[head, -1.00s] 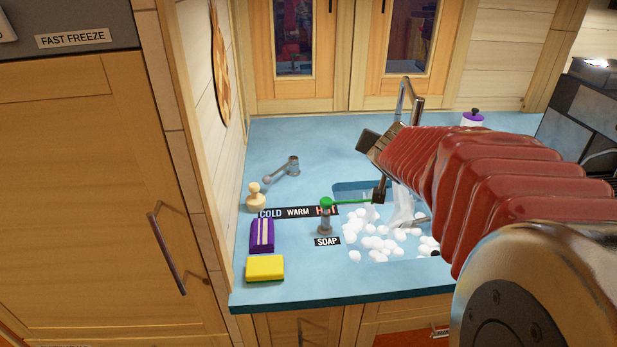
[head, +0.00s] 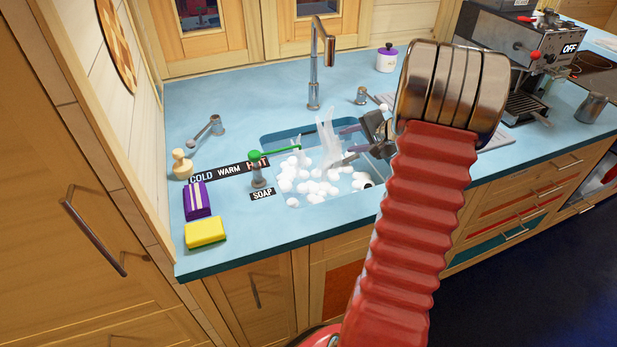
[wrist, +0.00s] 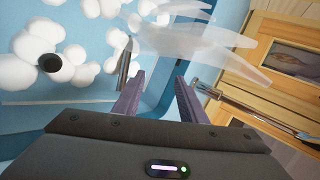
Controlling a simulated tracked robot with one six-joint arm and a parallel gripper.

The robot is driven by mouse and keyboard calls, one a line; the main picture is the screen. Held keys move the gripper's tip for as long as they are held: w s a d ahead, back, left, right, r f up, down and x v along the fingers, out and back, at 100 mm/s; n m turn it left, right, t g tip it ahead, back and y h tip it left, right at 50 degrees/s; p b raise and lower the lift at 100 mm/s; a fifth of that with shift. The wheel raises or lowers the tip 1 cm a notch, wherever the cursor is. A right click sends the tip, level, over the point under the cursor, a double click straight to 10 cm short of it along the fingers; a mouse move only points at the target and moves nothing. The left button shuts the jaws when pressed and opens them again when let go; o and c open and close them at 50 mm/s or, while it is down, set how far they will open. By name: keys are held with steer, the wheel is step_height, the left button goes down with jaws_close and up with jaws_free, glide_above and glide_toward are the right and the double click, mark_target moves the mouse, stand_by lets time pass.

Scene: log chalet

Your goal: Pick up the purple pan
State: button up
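I cannot make out a purple pan in either view; foam and steam cover much of the sink (head: 275,134). My gripper (head: 347,146) is over the right side of the sink, pointing left. In the wrist view its two fingers (wrist: 159,77) stand apart with nothing visible between them, so it is open. A dark, thin rod-like thing (wrist: 125,62) lies just beyond the left finger; I cannot tell what it belongs to. A dark round end (wrist: 50,62) pokes out of the white foam (wrist: 32,38).
A tall faucet (head: 314,70) stands behind the sink, and a green-topped soap dispenser (head: 256,170) at its left. A purple-lidded jar (head: 386,60) and coffee machine (head: 505,62) stand right.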

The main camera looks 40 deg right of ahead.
steer(key=shift+s+d+f+y, duration=0.1)
steer(key=shift+s+f+y, duration=0.2)
steer(key=shift+s+f, duration=0.2)
glide_toward(339, 165)
steer(key=x, duration=0.4)
steer(key=shift+w+f, duration=0.25)
steer(key=shift+w, duration=0.15)
steer(key=shift+x, duration=3.1)
steer(key=shift+d, duration=0.1)
steer(key=shift+c, duration=0.2)
